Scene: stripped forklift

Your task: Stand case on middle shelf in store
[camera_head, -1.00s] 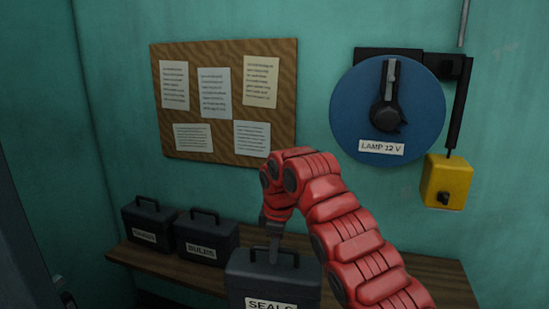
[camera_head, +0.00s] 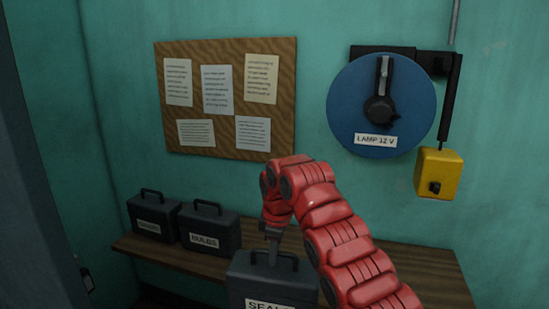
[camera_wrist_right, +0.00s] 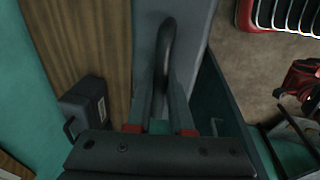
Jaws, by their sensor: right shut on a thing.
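A dark grey case labelled SEALS (camera_head: 262,290) hangs upright from my right gripper (camera_head: 273,248), which is shut on its handle. The bottom of the case is cut off by the frame. The case overlaps the front edge of a brown wooden shelf (camera_head: 405,266); I cannot tell whether it touches. In the right wrist view, the handle (camera_wrist_right: 166,50) lies between the fingers (camera_wrist_right: 160,110), and the shelf top (camera_wrist_right: 75,40) is left of the case. My left gripper is not in view.
Two similar dark cases, one labelled BULBS (camera_head: 210,232) and one with an unclear label (camera_head: 153,218), stand at the shelf's left. A notice board (camera_head: 225,130), a blue reel (camera_head: 350,110) and a yellow box (camera_head: 438,170) are on the wall. Shelf room shows right of BULBS.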

